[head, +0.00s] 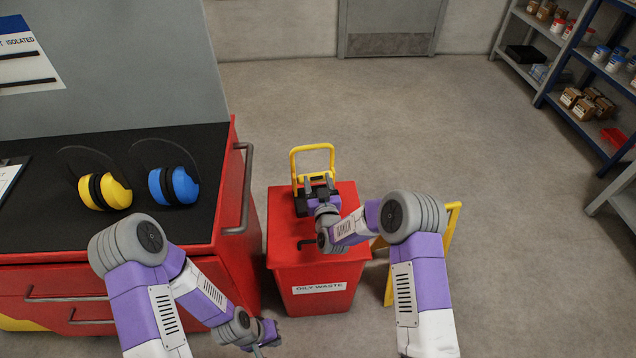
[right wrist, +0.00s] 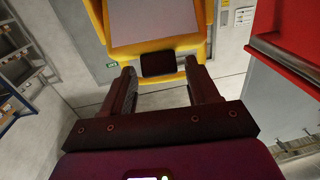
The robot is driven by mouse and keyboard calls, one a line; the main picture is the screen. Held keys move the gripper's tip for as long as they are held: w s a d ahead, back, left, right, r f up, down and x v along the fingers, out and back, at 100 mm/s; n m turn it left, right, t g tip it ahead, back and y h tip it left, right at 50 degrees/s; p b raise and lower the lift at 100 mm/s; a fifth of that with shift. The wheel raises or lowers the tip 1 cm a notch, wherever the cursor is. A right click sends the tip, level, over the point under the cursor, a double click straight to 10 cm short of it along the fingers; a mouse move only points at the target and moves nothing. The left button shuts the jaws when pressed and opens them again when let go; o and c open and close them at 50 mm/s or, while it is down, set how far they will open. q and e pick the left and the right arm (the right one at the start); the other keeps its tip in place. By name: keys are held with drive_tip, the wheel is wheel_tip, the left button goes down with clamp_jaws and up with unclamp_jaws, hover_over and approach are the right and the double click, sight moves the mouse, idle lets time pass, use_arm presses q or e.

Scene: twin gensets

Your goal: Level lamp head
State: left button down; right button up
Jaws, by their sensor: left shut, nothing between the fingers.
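The lamp head (right wrist: 158,22) fills the top middle of the right wrist view, a pale panel in a yellow frame. A dark block (right wrist: 158,63) sits at its lower edge. My right gripper (right wrist: 160,72) is open, with one finger on each side of the block and a visible gap at each side. In the head view my right gripper (head: 318,184) is over the red bin, just in front of a yellow frame (head: 312,148). I cannot tell the lamp's tilt exactly. My left gripper (head: 270,334) is shut and empty, low beside the bin's front.
The red oily waste bin (head: 318,275) stands under my right gripper. Yellow legs (head: 450,228) show at its right. A red cabinet (head: 225,215) with a black top carries yellow earmuffs (head: 104,191) and blue earmuffs (head: 173,185). Shelves (head: 590,80) stand far right; open floor lies between.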

sight(316, 176)
clamp_jaws()
drive_tip(key=shift+w+r+g+p, duration=0.2)
drive_tip(key=shift+r+g+p, duration=0.3)
drive_tip(key=shift+p, duration=0.4)
drive_tip(key=r+g+p, duration=0.1)
drive_tip(key=p, duration=0.1)
drive_tip(key=w+g+p, duration=0.1)
drive_tip(key=shift+w+a+r+g+p, duration=0.1)
drive_tip(key=shift+w+r+g+p, duration=0.2)
drive_tip(key=shift+r+p, duration=0.1)
drive_tip(key=shift+w+g, duration=0.2)
drive_tip(key=shift+g, duration=0.2)
drive_tip(key=shift+w+r, duration=0.1)
drive_tip(key=shift+w, duration=0.45)
drive_tip(key=shift+w+a+r, duration=0.1)
drive_tip(key=shift+w+r, duration=0.05)
drive_tip(key=shift+r, duration=0.1)
